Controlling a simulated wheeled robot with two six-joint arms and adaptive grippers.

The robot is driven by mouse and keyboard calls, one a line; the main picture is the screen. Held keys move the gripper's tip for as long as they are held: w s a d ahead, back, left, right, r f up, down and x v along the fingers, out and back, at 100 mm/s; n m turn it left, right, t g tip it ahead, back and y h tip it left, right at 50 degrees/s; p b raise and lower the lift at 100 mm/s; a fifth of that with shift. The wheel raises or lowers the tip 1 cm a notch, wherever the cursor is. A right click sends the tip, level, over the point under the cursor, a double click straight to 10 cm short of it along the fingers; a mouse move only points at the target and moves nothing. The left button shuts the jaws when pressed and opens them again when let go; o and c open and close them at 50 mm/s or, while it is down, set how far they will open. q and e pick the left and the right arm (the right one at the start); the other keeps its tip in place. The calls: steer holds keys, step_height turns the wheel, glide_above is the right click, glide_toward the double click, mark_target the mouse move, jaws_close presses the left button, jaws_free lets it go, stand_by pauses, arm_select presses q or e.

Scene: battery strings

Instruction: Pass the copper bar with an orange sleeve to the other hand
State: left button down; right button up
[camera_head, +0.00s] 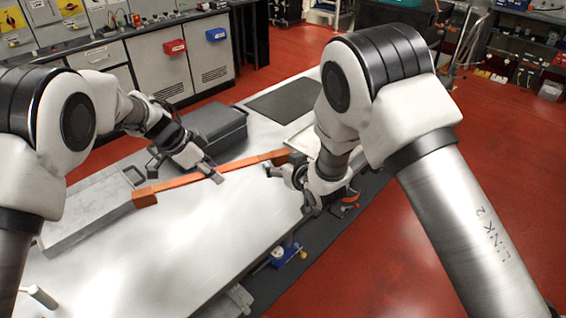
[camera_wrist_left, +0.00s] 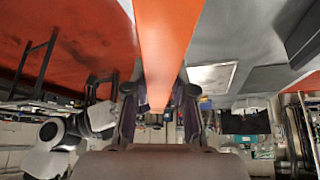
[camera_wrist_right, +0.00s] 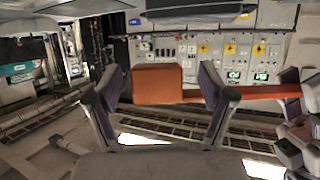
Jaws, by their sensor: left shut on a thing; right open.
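The copper bar with an orange sleeve (camera_head: 240,165) is held above the pale table, slanting up to the right, with a thicker block at each end. My left gripper (camera_head: 214,174) is shut on its middle part; the sleeve (camera_wrist_left: 165,35) runs between the fingers in the left wrist view. My right gripper (camera_head: 284,186) is open near the bar's right end. In the right wrist view the orange end block (camera_wrist_right: 157,84) shows between the spread fingers; I cannot tell how deep it sits.
A dark grey case (camera_head: 215,128) and a black mat (camera_head: 285,100) lie on the table (camera_head: 180,255) behind the bar. A small blue item (camera_head: 284,255) is by the near edge.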

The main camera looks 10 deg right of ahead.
arm_select(q)
steer(key=shift+r, duration=0.1)
arm_select(e)
jaws_close()
arm_select(q)
steer(key=c, duration=0.9)
jaws_free()
arm_select(e)
steer(key=shift+r, duration=0.1)
